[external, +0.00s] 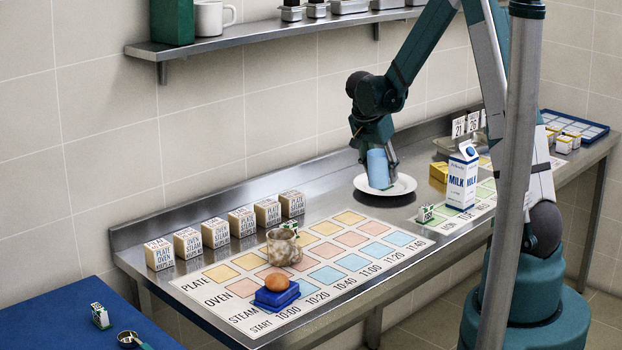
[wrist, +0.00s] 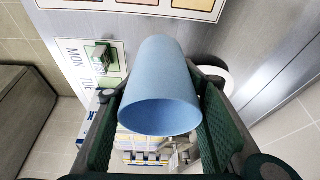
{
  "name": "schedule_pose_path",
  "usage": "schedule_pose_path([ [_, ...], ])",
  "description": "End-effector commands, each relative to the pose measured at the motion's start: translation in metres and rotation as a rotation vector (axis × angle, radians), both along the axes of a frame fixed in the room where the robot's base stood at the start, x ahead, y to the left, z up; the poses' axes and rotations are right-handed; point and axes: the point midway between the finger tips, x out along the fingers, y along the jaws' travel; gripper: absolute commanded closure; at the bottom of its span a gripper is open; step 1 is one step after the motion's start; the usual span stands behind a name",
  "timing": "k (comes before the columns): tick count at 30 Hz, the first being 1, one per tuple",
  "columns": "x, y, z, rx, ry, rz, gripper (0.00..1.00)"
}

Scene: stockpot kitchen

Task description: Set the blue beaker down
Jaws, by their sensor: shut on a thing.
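The blue beaker (external: 377,170) is held in my gripper (external: 382,160), roughly upright, and appears in front of or over a white plate (external: 405,185) on the steel counter. In the wrist view the blue beaker (wrist: 162,85) lies between the two green finger pads of my gripper (wrist: 160,120), with its open mouth toward the camera. The white plate (wrist: 216,72) shows only partly there, behind the right finger. I cannot tell whether the beaker's base touches anything.
A milk carton (external: 461,178) and a yellow box (external: 438,172) stand right of the plate. A printed chart (external: 235,312) lies to the left, bearing a mottled cup (external: 284,248) and an egg on a blue holder (external: 277,297). Labelled blocks (external: 215,232) line the wall side.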

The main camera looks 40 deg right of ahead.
Motion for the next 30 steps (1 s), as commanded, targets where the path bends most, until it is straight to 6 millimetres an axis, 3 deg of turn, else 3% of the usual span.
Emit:
schedule_pose_path([
  [8,0.002,0.002,0.0,0.0,0.0,-0.003,0.74],
  [14,0.011,0.016,-0.001,-0.001,-0.001,-0.025,0.74],
  [20,0.031,0.047,-0.003,0.0,0.0,-0.075,0.74],
  [30,0.07,0.127,-0.006,0.0,-0.001,-0.205,0.74],
])
